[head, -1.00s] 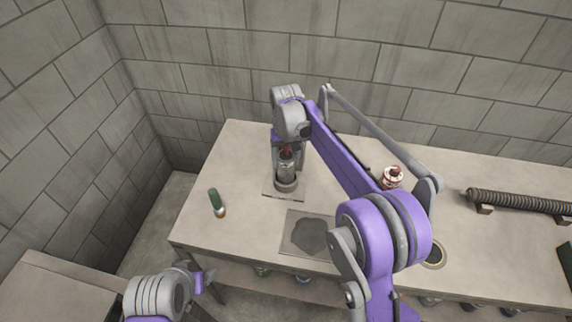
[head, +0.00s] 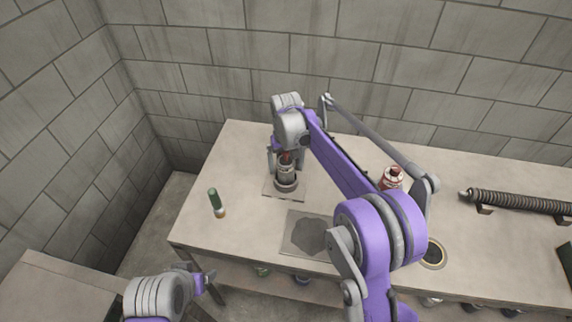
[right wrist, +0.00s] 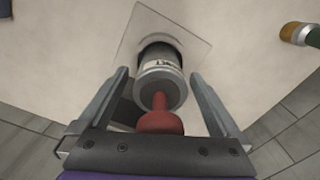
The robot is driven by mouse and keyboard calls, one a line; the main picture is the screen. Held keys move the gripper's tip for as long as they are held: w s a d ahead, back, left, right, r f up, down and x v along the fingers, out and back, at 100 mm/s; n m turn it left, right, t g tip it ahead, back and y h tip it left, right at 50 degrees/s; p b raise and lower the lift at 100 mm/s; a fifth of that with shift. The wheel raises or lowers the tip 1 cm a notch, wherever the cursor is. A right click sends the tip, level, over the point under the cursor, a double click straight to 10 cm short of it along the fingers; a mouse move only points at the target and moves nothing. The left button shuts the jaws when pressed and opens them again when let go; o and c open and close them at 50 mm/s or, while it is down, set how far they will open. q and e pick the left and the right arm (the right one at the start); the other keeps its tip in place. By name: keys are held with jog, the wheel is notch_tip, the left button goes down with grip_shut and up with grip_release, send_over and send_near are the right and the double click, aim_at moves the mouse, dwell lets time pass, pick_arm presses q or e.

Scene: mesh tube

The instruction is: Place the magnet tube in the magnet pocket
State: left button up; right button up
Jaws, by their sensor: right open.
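The magnet tube (head: 287,171) is a grey cylinder with a red knob on top and a partly readable label. It stands in a dark round pocket (head: 286,186) on a square plate at the table's back left. In the right wrist view, the tube (right wrist: 160,84) sits inside the dark ring of the pocket (right wrist: 158,50), and its lower end is hidden. My right gripper (right wrist: 157,84) is open, with one finger on each side of the tube and gaps between. My left gripper (head: 206,280) is low at the left, away from the tube; its finger gap is unclear.
A dark flat patch on a plate (head: 308,236) lies in front. A red and white object (head: 392,178) stands behind my right arm. A ribbed rod (head: 520,202) lies on supports at right.

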notch_tip(320, 180, up, 12)
jog(key=shift+p, duration=0.5)
jog(key=shift+s+d+r, duration=0.1)
jog(key=shift+r, duration=0.15)
jog(key=s+d+r+t, duration=0.2)
jog(key=s+d, duration=0.3)
jog(key=s, duration=0.3)
jog(key=s+d+f+t, duration=0.1)
jog(key=s+d+f, duration=0.2)
jog(key=s, duration=0.9)
jog(key=s+d+f+m+t, duration=0.1)
jog(key=s+d+f+t, duration=0.1)
jog(key=s+d+f, duration=0.2)
jog(key=s+f, duration=0.3)
jog(key=s, duration=0.5)
jog(key=shift+d+f+t, duration=0.15)
jog(key=shift+f+t, duration=0.1)
jog(key=shift+t, duration=0.05)
jog(key=shift+s, duration=0.1)
